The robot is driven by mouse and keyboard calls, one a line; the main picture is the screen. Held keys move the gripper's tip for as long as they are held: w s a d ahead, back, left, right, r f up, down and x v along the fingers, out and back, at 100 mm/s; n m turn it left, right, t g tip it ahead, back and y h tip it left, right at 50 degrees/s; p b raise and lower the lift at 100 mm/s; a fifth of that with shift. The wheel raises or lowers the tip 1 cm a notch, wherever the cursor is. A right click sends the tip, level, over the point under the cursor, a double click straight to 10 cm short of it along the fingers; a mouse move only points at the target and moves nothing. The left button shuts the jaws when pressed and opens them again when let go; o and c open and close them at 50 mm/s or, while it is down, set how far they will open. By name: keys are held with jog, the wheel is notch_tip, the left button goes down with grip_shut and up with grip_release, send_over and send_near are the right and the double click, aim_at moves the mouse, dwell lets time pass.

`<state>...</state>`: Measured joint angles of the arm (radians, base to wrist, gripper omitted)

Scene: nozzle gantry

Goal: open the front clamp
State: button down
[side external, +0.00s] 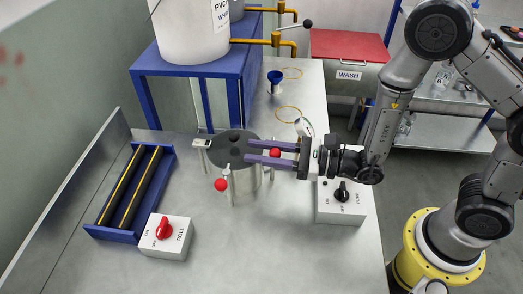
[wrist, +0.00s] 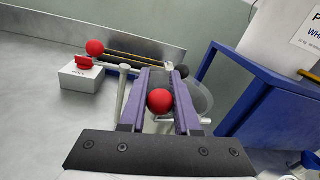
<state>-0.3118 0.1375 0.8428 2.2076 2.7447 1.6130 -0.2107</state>
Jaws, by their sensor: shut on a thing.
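A round grey vessel lid (side external: 225,151) sits in the middle of the table, with clamps around its rim. My gripper (side external: 248,152) reaches in from the right, its two purple fingers lying level over the lid's right side. The fingers are shut on a red ball knob (side external: 275,153); in the wrist view the knob (wrist: 159,101) sits between both fingers. A second red ball knob (side external: 221,185) is on the clamp at the lid's lower left, and it also shows in the wrist view (wrist: 95,47). The lever under the held knob is mostly hidden by my fingers.
A white box with a red ROLL knob (side external: 178,246) and a blue roller rack (side external: 100,228) stand at left. A PUMP switch box (side external: 335,212) sits below my wrist. A blue stand (side external: 143,76) carries a white bucket (side external: 190,40) behind.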

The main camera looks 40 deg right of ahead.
dwell(0.3)
jog(key=c, duration=0.6)
grip_release()
jog(key=shift+c, duration=0.2)
jog(key=shift+v, duration=6.9)
